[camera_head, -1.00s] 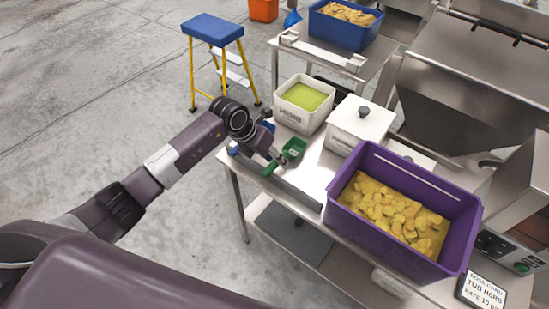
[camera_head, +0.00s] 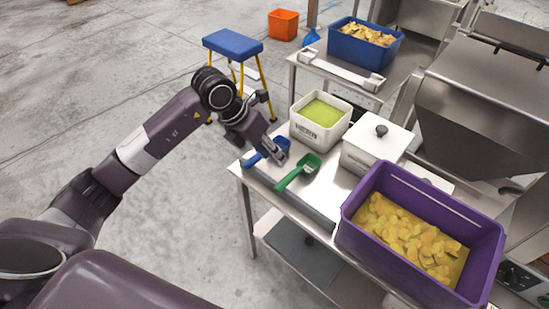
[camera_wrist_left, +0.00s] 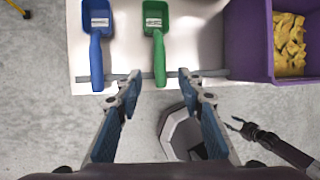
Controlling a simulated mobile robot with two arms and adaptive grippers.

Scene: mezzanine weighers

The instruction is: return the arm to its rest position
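My left gripper (camera_head: 275,155) is raised above the front left corner of the steel table (camera_head: 322,196). In the left wrist view its fingers (camera_wrist_left: 163,88) are spread with nothing between them. A green scoop (camera_head: 298,172) lies on the table, its handle pointing toward the front edge; it also shows in the left wrist view (camera_wrist_left: 155,40), just beyond the fingertips. A blue scoop (camera_head: 254,160) lies to its left, partly hidden by the gripper in the head view, and is clear in the left wrist view (camera_wrist_left: 97,45). My right gripper (camera_wrist_left: 238,126) shows small and dark at the right of the wrist view.
A white tub with green powder (camera_head: 296,128), a lidded white box (camera_head: 362,160) and a purple crate of yellow pieces (camera_head: 372,250) stand on the table. A blue step stool (camera_head: 232,44) stands behind my left arm. The floor to the left is clear.

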